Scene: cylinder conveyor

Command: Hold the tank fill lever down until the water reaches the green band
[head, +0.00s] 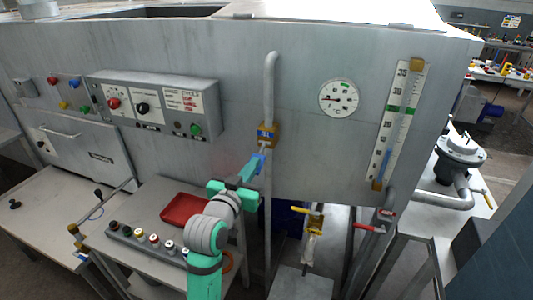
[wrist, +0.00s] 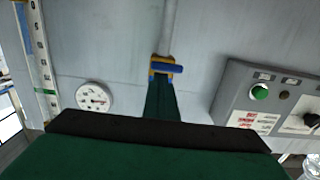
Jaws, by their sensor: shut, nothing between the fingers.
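The fill lever (head: 258,162) has a blue handle and comes out of a brass-coloured valve block (head: 266,132) on the pipe at the tank front. In the wrist view the blue handle (wrist: 167,68) lies across the tip of my gripper. My teal gripper (head: 246,174) is shut and empty, with its fingertips (wrist: 162,84) at the handle; whether they press on it is unclear. The level gauge (head: 388,133) is a tall scale at the tank's right, with a green band (head: 396,108) partway up.
A round dial (head: 339,98) sits between the pipe and the level gauge. A control box (head: 153,107) with buttons is on the left. A red tray (head: 186,209) lies on the bench below. Yellow-handled (head: 306,210) and red-handled valves (head: 368,227) stand lower right.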

